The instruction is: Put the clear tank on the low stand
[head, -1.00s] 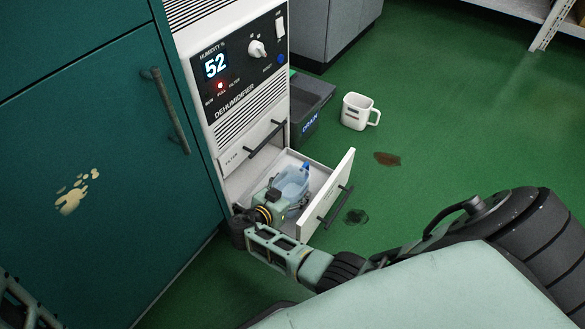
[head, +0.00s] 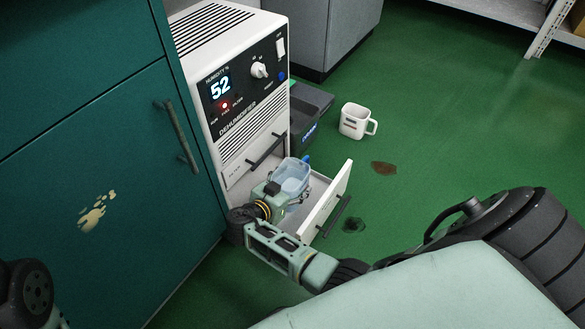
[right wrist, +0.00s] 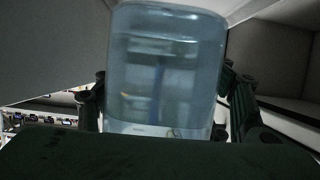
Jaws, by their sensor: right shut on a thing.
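The clear tank (head: 293,176), pale blue with a blue piece at its top corner, is at the open drawer of the white dehumidifier (head: 232,100). My right gripper (head: 288,190) is shut on the tank and holds it upright, seemingly raised above the drawer floor. In the right wrist view the tank (right wrist: 165,70) fills the middle, between the dark fingers at either side. I cannot identify a low stand in these views. My left gripper is out of view; only part of my left arm shows at the lower left.
The drawer front (head: 325,203) stands out to the right of the tank. A dark drain bin (head: 308,115) is behind it. A teal cabinet (head: 95,150) stands close on the left.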

